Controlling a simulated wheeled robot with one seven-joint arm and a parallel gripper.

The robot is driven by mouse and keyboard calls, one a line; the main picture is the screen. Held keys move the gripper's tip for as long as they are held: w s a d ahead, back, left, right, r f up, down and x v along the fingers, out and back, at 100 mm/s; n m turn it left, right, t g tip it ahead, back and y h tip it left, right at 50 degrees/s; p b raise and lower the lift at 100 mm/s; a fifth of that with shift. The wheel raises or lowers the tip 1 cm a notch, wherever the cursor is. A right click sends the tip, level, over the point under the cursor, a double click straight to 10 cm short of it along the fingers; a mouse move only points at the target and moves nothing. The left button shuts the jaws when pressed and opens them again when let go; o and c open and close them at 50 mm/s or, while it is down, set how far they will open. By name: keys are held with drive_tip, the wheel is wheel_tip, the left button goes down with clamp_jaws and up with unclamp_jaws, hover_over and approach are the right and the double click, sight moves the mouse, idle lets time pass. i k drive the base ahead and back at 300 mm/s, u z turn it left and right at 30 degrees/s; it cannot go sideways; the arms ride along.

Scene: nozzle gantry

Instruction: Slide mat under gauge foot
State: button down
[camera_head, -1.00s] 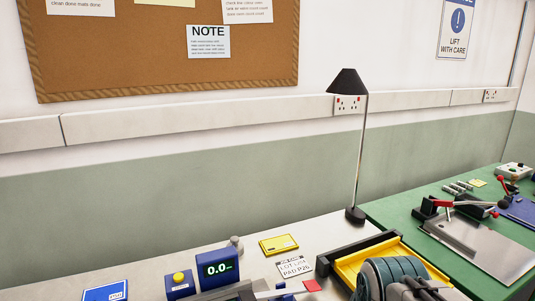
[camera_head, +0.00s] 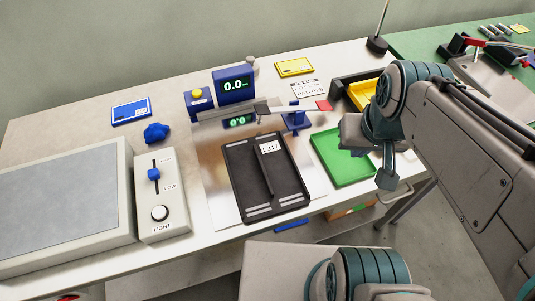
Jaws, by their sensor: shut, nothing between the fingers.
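A black flat mat (camera_head: 245,190) with pale strips at its ends, a raised rib and a white L317 label lies on a shiny metal plate (camera_head: 218,187). Behind it stands a blue gauge (camera_head: 234,86) with a green 0.0 display. My gripper (camera_head: 387,181) is shut and empty, pointing down just right of the green tray.
The green tray (camera_head: 332,166) is right of the mat. A light switch box (camera_head: 160,220) and large grey panel (camera_head: 65,205) stand left. A blue crumpled item (camera_head: 156,133), a yellow packet (camera_head: 294,67) and a yellow bin (camera_head: 362,94) are near the back. The bench's front edge is close to the mat.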

sight(266, 179)
drive_tip(key=z, duration=0.05)
drive_tip(key=k, duration=0.5)
drive_tip(key=z, duration=1.4)
drive_tip(key=k, duration=1.1)
drive_tip(key=u, duration=1.6)
drive_tip(key=i, duration=0.5)
drive_tip(key=z, duration=0.05)
